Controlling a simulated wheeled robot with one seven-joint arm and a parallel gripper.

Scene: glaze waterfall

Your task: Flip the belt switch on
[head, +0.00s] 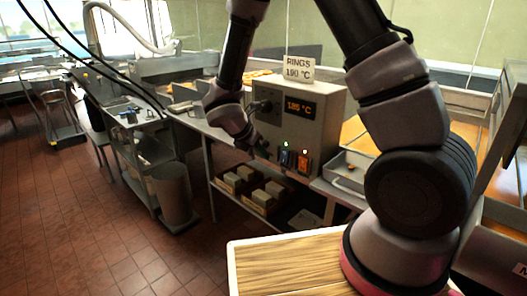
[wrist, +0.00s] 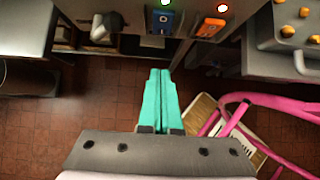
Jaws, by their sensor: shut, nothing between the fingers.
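A grey control box (head: 320,125) stands on the counter, with a blue switch (head: 286,159) and an orange switch (head: 303,162) low on its front. The blue switch (wrist: 162,22) and orange switch (wrist: 211,28) also show at the top of the wrist view. A green light is lit above the blue one and a red light above the orange one. I cannot read which is the belt switch. My gripper (wrist: 160,72) is shut and empty, its teal fingers below the blue switch in the wrist picture, apart from it. In the head view my gripper (head: 258,150) is left of the switches.
The box has a display (head: 300,107) reading about 185 °C, a dark knob (wrist: 107,26) and a sign (head: 299,69) reading RINGS 190 °C on top. A tray (wrist: 285,35) with round orange pieces is right of the switches. Boxes (head: 265,193) sit on the shelf below.

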